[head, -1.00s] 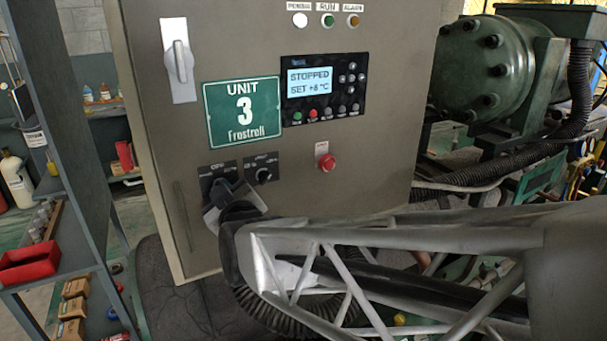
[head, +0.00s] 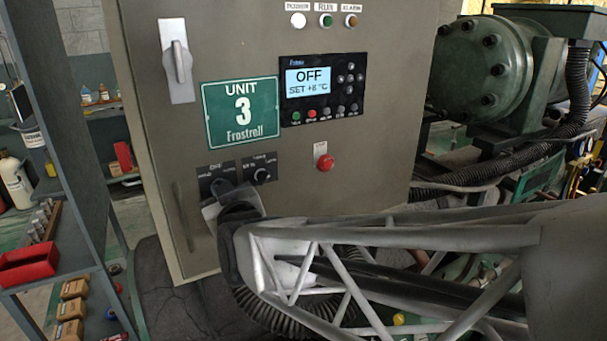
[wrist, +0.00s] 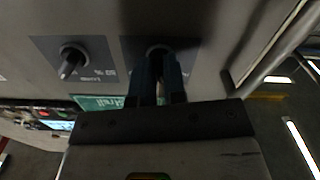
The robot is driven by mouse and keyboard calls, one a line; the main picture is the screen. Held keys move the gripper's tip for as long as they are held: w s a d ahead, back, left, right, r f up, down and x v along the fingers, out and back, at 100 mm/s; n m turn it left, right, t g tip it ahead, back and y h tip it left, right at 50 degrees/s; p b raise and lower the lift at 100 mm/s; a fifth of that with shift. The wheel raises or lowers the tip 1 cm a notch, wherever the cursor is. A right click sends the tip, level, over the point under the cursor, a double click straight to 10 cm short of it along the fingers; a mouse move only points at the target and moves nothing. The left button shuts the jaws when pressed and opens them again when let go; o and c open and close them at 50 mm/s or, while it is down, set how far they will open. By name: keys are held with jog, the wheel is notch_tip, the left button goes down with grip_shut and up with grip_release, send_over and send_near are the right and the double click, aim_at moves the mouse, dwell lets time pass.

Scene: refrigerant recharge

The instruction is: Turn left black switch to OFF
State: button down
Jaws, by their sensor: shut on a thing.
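The left black switch sits on its dark plate (head: 214,172) low on the grey cabinet door; an OFF label shows above it. In the head view my gripper (head: 226,192) covers most of the knob. In the wrist view the top of the knob (wrist: 157,47) shows between my two bluish fingers (wrist: 158,70), which are shut on it. Which way the knob points is hidden. The controller display (head: 308,82) reads "OFF" and "SET +8 °C".
A second black switch (head: 261,176) is just to the right; it also shows in the wrist view (wrist: 70,60). A red button (head: 325,162) and a green Unit 3 sign (head: 241,112) are nearby. A grey rotary handle (head: 178,62) is above left. Shelving (head: 75,190) stands left.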

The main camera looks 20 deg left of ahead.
jog(key=shift+m, duration=1.3)
jog(key=c, duration=1.2)
grip_release()
jog(key=shift+o, duration=0.2)
jog(key=shift+s+d, duration=0.1)
jog(key=shift+v, duration=2.85)
